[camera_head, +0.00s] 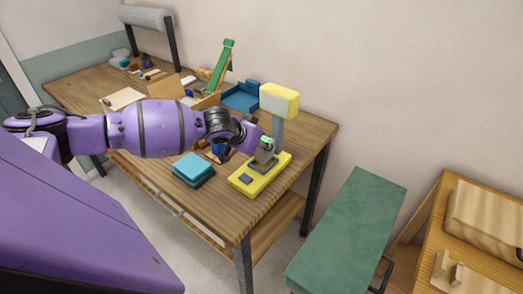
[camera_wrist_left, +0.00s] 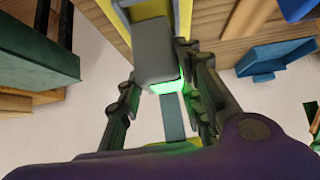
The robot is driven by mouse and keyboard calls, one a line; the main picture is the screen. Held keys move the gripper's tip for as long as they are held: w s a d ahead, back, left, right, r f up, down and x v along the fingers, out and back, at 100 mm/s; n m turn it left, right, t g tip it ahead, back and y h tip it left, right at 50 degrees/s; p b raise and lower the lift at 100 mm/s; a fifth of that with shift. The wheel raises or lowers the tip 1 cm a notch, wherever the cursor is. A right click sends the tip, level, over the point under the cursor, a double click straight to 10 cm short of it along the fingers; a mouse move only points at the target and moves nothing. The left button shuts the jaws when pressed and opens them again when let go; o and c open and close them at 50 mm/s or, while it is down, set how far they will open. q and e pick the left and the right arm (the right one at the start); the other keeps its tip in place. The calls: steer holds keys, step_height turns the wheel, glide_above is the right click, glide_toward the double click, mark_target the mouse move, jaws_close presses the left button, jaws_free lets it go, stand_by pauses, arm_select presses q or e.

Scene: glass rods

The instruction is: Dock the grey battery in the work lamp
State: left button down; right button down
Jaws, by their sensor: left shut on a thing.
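The work lamp (camera_head: 244,186) stands on the wooden table, with a yellow base, a grey post and a yellow head (camera_head: 279,101). My left gripper (camera_head: 262,148) is low over the base, beside the post, shut on the grey battery (camera_head: 263,157). In the left wrist view the battery (camera_wrist_left: 153,50) sits between the two fingers (camera_wrist_left: 160,92), over the yellow base (camera_wrist_left: 112,18). A bright green glow shows at the battery's near end. Whether the battery is seated in the base or just above it, I cannot tell. My right gripper is out of view.
A stack of blue-teal boxes (camera_head: 193,167) sits left of the lamp base. A blue tray (camera_head: 240,99) and a green sloped piece (camera_head: 222,65) stand behind. A green-topped bench (camera_head: 350,225) and a wooden cabinet (camera_head: 430,250) are at the right.

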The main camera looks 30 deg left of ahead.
arm_select(q)
step_height(320, 180, down, 3)
steer(key=shift+r, duration=0.2)
steer(key=c, duration=1.2)
jaws_free()
steer(key=shift+s+f, duration=0.1)
steer(key=shift+a, duration=0.1)
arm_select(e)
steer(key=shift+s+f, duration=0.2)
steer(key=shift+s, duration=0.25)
arm_select(q)
steer(key=shift+s+r, duration=0.1)
steer(key=shift+r, duration=0.1)
steer(key=p+v, duration=0.2)
steer(key=v, duration=0.9)
steer(key=shift+s+r, duration=0.25)
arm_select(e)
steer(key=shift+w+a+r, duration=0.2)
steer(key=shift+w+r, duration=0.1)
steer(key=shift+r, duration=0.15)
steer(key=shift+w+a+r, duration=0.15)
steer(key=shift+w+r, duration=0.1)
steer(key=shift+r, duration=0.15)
